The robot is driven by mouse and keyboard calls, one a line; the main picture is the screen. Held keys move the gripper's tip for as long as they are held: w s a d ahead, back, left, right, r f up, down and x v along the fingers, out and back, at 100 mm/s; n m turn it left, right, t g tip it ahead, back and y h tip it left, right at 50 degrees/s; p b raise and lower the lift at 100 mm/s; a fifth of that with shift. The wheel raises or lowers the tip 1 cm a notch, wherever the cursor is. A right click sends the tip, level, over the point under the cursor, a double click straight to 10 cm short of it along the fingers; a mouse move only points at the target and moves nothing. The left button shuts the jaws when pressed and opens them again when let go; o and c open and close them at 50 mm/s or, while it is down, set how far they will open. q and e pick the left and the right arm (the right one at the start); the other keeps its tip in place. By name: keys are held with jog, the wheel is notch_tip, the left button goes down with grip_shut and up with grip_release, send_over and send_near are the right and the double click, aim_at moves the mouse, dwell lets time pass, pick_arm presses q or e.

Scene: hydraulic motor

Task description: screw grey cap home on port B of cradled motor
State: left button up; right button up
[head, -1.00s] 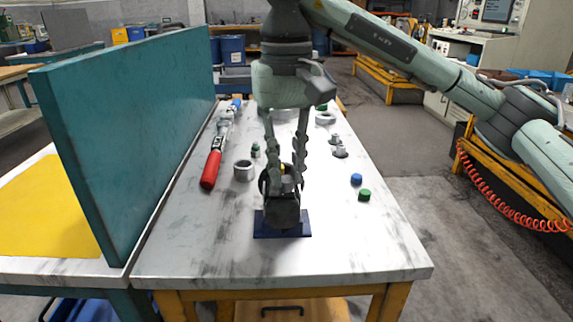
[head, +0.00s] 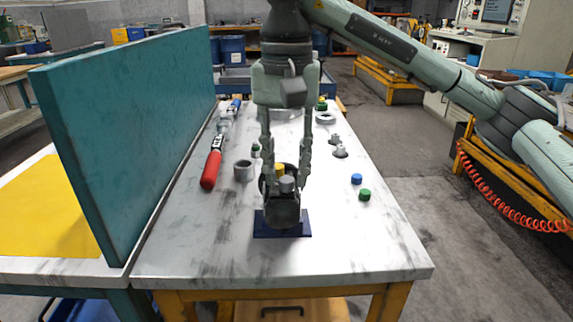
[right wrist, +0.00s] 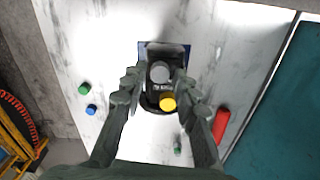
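The dark motor (head: 283,212) sits in its cradle on a blue base plate (head: 262,230) near the table's front. A grey cap (head: 287,184) stands on top of the motor, and a yellow cap (head: 280,169) is just behind it. In the right wrist view the grey cap (right wrist: 160,71) and yellow cap (right wrist: 168,103) lie between my fingers. My right gripper (head: 286,168) points down over the motor. It is open, with one finger on each side and clear space around the grey cap. How far the cap is threaded cannot be seen. My left gripper is not in view.
A teal panel (head: 140,130) stands along the table's left side. A red-handled tool (head: 211,168) and a grey ring (head: 244,171) lie left of the motor. Blue (head: 356,179) and green (head: 364,195) caps lie to the right. The front right of the table is clear.

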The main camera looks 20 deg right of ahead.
jog(key=n, duration=0.5)
jog(key=shift+n, duration=0.3)
jog(key=n, duration=0.4)
jog(key=shift+n, duration=0.3)
jog(key=shift+c, duration=0.3)
grip_shut()
jog(key=m, duration=0.5)
jog(key=shift+m, duration=0.4)
